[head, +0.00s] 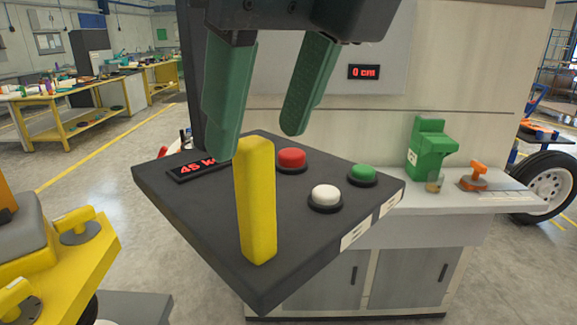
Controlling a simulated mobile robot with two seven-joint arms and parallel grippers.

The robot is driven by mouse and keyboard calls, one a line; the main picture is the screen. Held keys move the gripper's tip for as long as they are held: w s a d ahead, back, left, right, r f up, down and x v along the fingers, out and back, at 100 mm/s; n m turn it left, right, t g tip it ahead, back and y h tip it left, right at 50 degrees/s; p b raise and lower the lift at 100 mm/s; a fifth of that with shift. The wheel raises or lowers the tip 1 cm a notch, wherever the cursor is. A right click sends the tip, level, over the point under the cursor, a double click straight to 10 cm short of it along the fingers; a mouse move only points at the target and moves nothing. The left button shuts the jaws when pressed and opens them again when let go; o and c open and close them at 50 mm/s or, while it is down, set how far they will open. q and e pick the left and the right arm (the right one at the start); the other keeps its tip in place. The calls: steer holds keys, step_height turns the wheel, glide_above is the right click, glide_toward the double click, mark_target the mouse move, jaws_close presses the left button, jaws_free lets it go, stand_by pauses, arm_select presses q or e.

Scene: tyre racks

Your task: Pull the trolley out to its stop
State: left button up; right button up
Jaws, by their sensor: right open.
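My right gripper (258,142) comes in from the top with two green fingers. They are spread apart with nothing between them. A yellow upright bar (257,205) stands on a dark tilted panel (200,220). Its top shows just below the gap between the fingers; I cannot tell whether a finger touches it. The panel carries a red button (291,160), a white button (325,197), a green button (362,175) and a display (195,170) reading "45 k", partly hidden by a finger. A wall display (364,72) reads "0 cm". I cannot tell for certain which part is the trolley.
A green block (430,148) and an orange knob piece (475,177) are on the grey counter at right. A wheel (548,185) is at the far right. Yellow workbenches (60,105) stand behind, with clear floor before them.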

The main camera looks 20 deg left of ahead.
mark_target(250, 179)
steer(key=x, duration=0.7)
steer(key=shift+w, duration=0.2)
steer(key=shift+r, duration=0.1)
jaws_close()
